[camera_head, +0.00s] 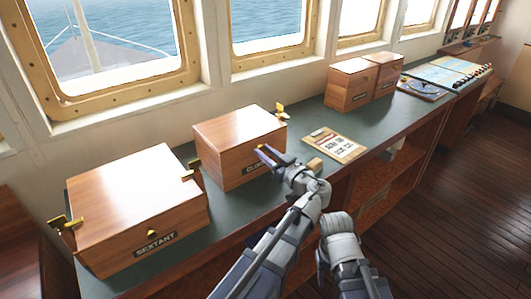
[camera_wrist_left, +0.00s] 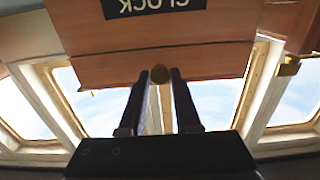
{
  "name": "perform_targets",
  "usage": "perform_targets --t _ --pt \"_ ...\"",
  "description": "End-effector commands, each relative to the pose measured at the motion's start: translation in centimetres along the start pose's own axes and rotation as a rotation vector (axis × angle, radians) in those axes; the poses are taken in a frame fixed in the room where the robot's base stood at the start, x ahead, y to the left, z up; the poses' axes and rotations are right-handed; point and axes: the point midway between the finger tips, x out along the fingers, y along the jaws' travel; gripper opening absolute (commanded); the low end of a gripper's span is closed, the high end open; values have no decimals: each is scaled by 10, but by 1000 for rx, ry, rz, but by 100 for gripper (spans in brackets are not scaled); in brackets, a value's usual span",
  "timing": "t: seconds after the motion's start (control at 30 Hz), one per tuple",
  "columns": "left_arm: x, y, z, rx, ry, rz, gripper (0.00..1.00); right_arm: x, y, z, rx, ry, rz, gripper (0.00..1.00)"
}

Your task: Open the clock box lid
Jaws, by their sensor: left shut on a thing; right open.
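The clock box (camera_head: 225,135) is a brown wooden box on the green counter, with its lid looking closed in the head view. Its dark CLOCK label shows upside down in the left wrist view (camera_wrist_left: 153,8); in the head view my gripper partly hides the label. My left gripper (camera_head: 264,154) is at the box's front.
The larger SEXTANT box (camera_head: 135,200) stands left of the clock box. A clipboard (camera_head: 334,144) lies to its right on the counter (camera_head: 300,118). Two smaller wooden boxes (camera_head: 350,82) stand farther right. Brass brackets (camera_head: 281,110) stick out beside the boxes. Windows line the wall behind.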

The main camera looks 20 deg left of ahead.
Motion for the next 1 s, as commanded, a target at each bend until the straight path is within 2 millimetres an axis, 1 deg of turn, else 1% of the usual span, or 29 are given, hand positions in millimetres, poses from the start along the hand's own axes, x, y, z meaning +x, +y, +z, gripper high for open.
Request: perform_targets --t 0.73,0.87,1.0 --pt "0 0 -1 0 -2 0 0 -1 0 0 0 0 0 50" --pt "1 0 -6 0 -14 0 0 -9 1 0 0 0 0 50" --pt "3 0 -19 0 -48 -1 0 -30 3 2 0 0 0 50"
